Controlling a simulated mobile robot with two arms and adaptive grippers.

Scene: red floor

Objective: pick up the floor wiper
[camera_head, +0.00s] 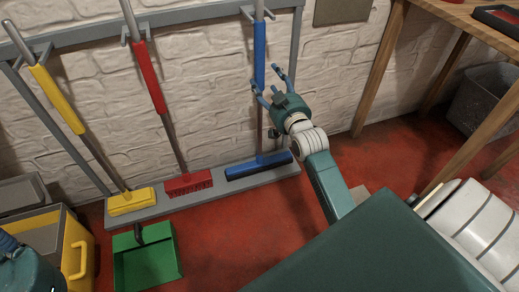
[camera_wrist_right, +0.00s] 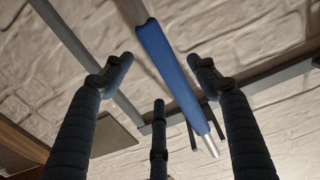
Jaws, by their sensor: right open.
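The floor wiper, with a blue grip (camera_head: 259,55) and a wide blue head (camera_head: 258,167), stands upright in the rack at the right end. My right gripper (camera_head: 266,82) is open at the lower part of the blue grip, its fingers spread. In the right wrist view, the blue grip (camera_wrist_right: 168,62) runs diagonally between the two upper fingers of my right gripper (camera_wrist_right: 160,78), closer to the right one. I cannot tell whether any finger touches it. My left gripper is not clearly visible.
A red broom (camera_head: 145,75) and a yellow broom (camera_head: 57,98) stand left in the same grey rack (camera_head: 235,187). A green dustpan (camera_head: 147,262) and a yellow bucket (camera_head: 75,235) are lower left. A wooden table (camera_head: 448,10) is at right. Red floor is open before the rack.

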